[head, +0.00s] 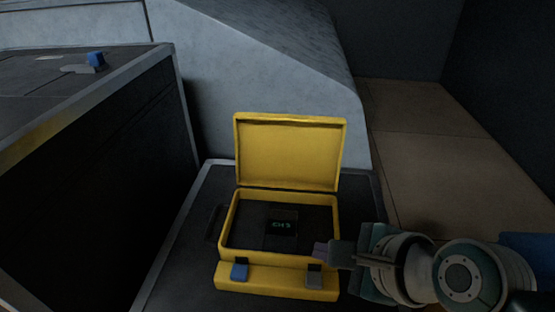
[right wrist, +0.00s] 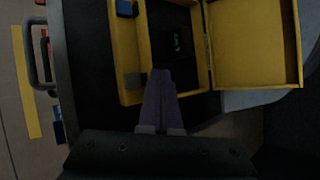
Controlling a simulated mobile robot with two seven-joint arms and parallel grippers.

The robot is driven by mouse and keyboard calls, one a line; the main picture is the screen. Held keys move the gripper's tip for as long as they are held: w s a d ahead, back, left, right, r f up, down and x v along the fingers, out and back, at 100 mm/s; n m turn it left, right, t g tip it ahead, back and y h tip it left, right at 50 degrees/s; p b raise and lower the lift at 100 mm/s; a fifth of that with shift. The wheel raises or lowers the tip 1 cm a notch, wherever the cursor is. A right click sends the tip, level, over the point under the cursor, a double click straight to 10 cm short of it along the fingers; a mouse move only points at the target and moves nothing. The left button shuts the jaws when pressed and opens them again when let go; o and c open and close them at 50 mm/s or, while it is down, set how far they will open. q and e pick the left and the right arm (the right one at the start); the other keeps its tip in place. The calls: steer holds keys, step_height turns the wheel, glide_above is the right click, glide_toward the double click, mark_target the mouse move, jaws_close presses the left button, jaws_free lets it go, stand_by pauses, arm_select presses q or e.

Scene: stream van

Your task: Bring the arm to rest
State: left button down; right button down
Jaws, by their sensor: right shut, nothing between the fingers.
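My right gripper (head: 322,252) is at the right front corner of an open yellow case (head: 289,152). Its fingers are shut with nothing between them. In the right wrist view the purple fingertips (right wrist: 162,75) meet and point toward the case (right wrist: 128,60), beside its grey latch (right wrist: 135,80). I cannot tell whether they touch the case. The right arm comes in from the lower right. My left gripper is not in view.
The case stands lid up on a dark box top (head: 212,178), with a dark block marked CH 5 (head: 281,228) inside. A blue latch (head: 239,270) is on its front. A dark cabinet (head: 110,150) stands left, carrying a small blue item (head: 95,59). Bare floor (head: 420,150) lies right.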

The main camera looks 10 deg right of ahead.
steer(key=shift+r, duration=0.1)
steer(key=s+d+r+n+g+h+p, duration=0.1)
steer(key=s+d+r+n+g+p, duration=0.1)
steer(key=s+r+n+p, duration=0.7)
steer(key=s+d+r+n+g+h+p, duration=0.15)
steer(key=s+r+n+p, duration=0.25)
steer(key=r+n+p, duration=0.7)
steer(key=s+d+r+n+g+h+p, duration=0.1)
steer(key=s+d+r+n+p, duration=0.35)
steer(key=r, duration=0.95)
step_height(320, 180, up, 36)
steer(key=s+a+p, duration=0.2)
steer(key=p, duration=3.5)
steer(key=shift+r+m, duration=0.25)
steer(key=shift+m, duration=0.1)
